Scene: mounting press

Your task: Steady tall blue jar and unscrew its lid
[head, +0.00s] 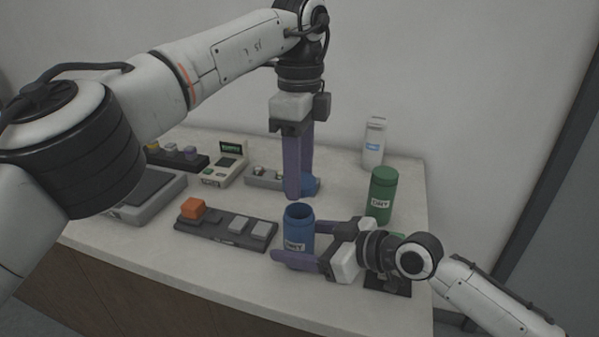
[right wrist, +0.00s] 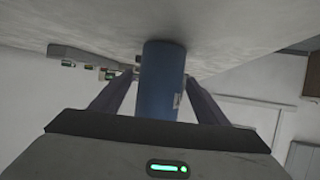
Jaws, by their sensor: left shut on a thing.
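The tall blue jar (head: 299,222) stands upright on the bench with its top open and a pale label on its front. The right wrist view shows the jar (right wrist: 161,85) between both fingers, with the bench at the top of the picture. My left gripper (head: 303,190) points down just behind the jar, shut on the blue lid (head: 312,185), which is apart from the jar. The left fingers hide part of the lid, and I cannot tell whether it touches the bench.
A green jar (head: 381,195) and a white bottle (head: 374,143) stand to the right. A dark tray (head: 225,228) with an orange block (head: 193,208) lies left of the blue jar. Several small devices line the back left.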

